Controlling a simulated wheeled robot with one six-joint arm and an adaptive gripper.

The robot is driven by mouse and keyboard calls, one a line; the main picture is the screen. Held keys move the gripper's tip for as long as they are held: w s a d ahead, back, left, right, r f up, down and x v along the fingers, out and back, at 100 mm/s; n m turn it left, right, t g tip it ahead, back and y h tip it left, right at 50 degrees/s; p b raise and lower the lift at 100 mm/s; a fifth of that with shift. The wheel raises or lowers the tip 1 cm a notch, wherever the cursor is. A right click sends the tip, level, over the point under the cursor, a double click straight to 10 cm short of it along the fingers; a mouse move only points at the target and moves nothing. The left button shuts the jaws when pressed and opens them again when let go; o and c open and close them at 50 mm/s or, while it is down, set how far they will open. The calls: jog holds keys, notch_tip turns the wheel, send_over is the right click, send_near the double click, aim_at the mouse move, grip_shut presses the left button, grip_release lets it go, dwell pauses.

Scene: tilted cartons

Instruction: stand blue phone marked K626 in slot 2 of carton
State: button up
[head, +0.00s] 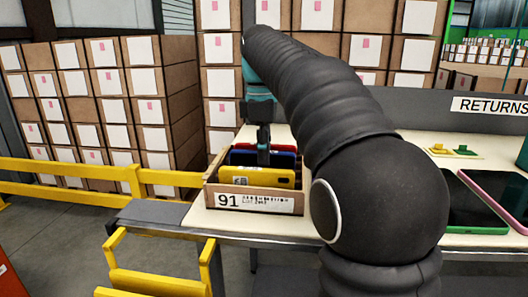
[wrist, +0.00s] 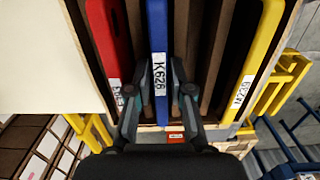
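The carton (head: 255,203), labelled 91, stands on the bench and holds phones on edge between brown dividers. The blue phone (wrist: 158,40) marked K626 is in a carton slot between the red phone (wrist: 109,40) and a stretch of dividers and empty gaps. My gripper (wrist: 161,78) is over the carton with one finger on each side of the blue phone. The right finger shows a small gap to it, so the gripper looks open. In the head view my gripper (head: 263,158) reaches down into the carton. The yellow phone (head: 255,176) is at the carton's front.
A pink-edged tablet (head: 500,192) and a green-edged one lie on the bench (head: 420,238) at right. Small yellow and green pieces (head: 452,151) lie behind them. Stacked boxes (head: 110,90) stand behind a yellow rail (head: 90,181) at left.

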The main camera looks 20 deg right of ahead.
jog(key=shift+o, duration=1.1)
jog(key=shift+r, duration=0.1)
jog(key=shift+a+r, duration=0.1)
jog(key=shift+r, duration=3.5)
